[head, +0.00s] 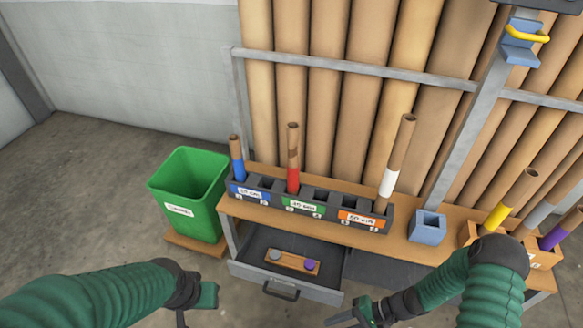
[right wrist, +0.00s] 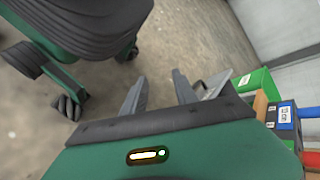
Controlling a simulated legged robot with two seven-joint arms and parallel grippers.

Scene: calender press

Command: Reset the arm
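My left arm enters the head view at the lower left. Its gripper (head: 194,306) hangs over bare floor, partly cut off by the bottom edge, and its opening is not clear. My right arm comes in from the lower right. Its gripper (head: 350,318) points left in front of the bench, below the open drawer (head: 325,262). In the right wrist view the two fingers of this gripper (right wrist: 160,92) stand apart with nothing between them. Both grippers are clear of the bench objects.
A bench (head: 405,247) carries a dark rack (head: 316,212) with blue-, red- and white-banded tubes. A blue square holder (head: 428,227) stands right of it. The drawer holds a wooden block (head: 292,262) with knobs. A green bin (head: 188,197) stands left. Tall brown rolls line the back.

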